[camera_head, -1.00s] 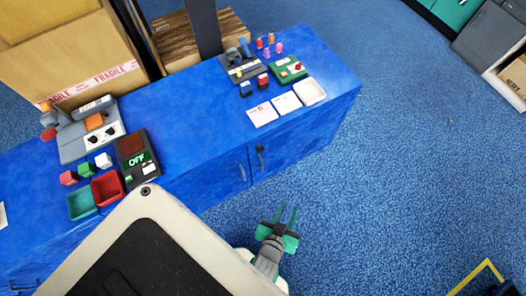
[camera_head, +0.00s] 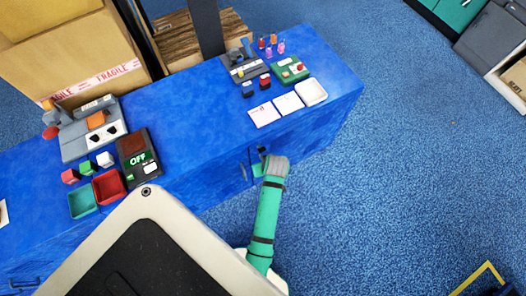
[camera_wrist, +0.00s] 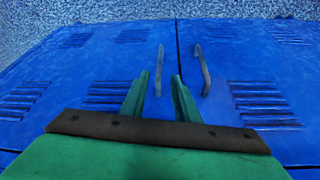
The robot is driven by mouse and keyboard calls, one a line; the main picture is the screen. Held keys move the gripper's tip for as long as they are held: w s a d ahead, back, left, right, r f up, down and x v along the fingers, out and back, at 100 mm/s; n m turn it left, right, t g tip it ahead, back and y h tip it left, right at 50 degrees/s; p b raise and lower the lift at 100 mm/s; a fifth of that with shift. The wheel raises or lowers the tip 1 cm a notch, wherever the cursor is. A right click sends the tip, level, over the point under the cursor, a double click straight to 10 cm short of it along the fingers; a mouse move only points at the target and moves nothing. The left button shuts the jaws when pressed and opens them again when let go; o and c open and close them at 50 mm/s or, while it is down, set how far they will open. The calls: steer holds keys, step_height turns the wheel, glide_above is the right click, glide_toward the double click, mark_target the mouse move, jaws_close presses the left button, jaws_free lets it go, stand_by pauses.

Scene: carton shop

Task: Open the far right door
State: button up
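The far right door (camera_head: 308,138) is the right end of the blue cabinet front in the head view, and it looks shut. Its dark handle (camera_head: 261,150) is near its left edge, partly hidden by my gripper (camera_head: 258,168). In the wrist view, two shut blue doors meet at a seam, with the floor at the top. A left bar handle (camera_wrist: 159,70) and a right bar handle (camera_wrist: 203,70) flank the seam. My open green gripper (camera_wrist: 159,88) points at them; the left handle lines up between its fingertips. Contact cannot be told.
The blue cabinet top (camera_head: 205,110) carries devices, small blocks and trays. A white tray (camera_head: 311,92) sits near its right front edge. Cardboard boxes (camera_head: 75,45) stand behind.

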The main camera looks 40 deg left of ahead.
steer(key=x, duration=1)
steer(key=shift+w+f, duration=0.15)
steer(key=shift+c, duration=0.3)
jaws_close()
